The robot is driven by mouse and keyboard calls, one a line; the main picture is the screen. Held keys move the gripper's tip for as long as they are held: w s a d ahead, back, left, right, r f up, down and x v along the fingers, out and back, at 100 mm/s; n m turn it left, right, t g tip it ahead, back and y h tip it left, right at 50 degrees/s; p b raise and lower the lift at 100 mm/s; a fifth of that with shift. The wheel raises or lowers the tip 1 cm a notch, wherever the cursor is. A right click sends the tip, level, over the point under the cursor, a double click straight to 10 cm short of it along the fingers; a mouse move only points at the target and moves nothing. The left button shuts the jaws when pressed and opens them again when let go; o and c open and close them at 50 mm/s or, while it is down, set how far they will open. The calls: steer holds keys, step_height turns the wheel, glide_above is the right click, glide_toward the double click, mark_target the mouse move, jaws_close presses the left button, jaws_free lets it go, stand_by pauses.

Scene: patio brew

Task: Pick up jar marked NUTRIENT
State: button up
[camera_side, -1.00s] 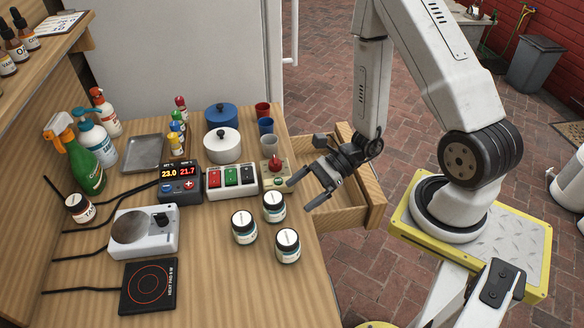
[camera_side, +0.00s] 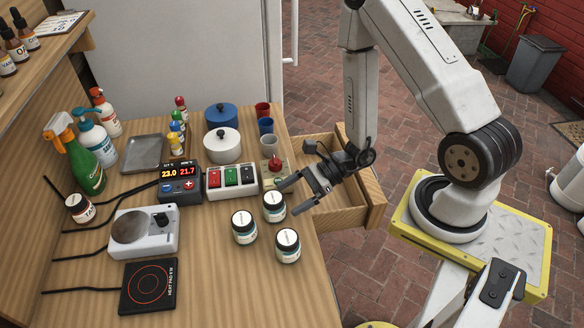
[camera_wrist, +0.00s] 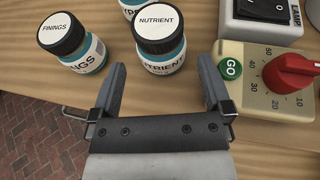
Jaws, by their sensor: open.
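Nothing is held.
The FININGS jar (camera_wrist: 62,40) stands close on the left in the wrist view. A third jar (camera_side: 244,227) stands behind. The dial box (camera_wrist: 270,78) with a red knob and GO button is close on the right. An open drawer (camera_side: 372,200) lies under my gripper.

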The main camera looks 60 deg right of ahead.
mark_target(273, 207)
steer(key=shift+w+a, duration=0.1)
steer(key=shift+x, duration=2.5)
steer(key=c, duration=1.3)
steer(key=shift+c, duration=0.2)
steer(key=shift+r, duration=0.15)
steer(key=shift+r, duration=4.9)
